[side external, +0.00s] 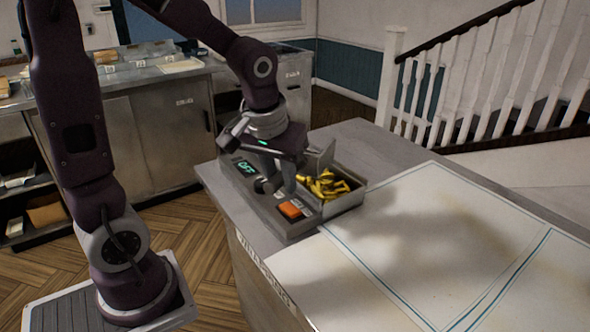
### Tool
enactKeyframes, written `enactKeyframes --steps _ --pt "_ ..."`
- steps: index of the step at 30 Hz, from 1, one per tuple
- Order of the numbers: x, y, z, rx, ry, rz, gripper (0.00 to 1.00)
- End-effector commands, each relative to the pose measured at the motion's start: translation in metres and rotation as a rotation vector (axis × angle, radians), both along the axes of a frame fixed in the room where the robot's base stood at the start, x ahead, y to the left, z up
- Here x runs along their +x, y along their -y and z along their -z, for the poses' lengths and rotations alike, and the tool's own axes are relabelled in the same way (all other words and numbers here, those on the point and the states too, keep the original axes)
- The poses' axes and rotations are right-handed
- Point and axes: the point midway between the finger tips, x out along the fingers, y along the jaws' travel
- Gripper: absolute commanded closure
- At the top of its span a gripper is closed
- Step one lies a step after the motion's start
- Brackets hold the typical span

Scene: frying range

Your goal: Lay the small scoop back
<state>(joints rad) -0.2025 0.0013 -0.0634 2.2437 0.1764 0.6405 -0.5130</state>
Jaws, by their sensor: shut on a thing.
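My gripper (277,188) points down over the left part of a grey metal frying unit (282,229) on the counter. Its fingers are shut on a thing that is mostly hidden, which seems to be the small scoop. The scoop's outline cannot be made out clearly. A grey upright plate (321,158) shows just right of the gripper; I cannot tell whether it is part of the scoop or of the unit. Yellow fry-like pieces (326,185) lie in the unit's right compartment, right of the fingers.
The unit has a lit display reading OFF (246,167) and an orange block or switch (290,210) at its front. A pale sheet with blue lines (440,235) covers the clear counter to the right. Steel cabinets (165,130) stand behind, with a white stair railing (480,85) beyond.

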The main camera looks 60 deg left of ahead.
Motion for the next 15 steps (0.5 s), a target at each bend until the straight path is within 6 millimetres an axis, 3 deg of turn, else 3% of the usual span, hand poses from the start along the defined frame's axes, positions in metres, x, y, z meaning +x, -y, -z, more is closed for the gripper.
enactKeyframes --steps 8,15 --pt "0.001 0.000 -0.049 0.001 0.008 0.001 1.00" --pt "0.031 0.033 -0.047 -0.002 -0.003 0.222 1.00"
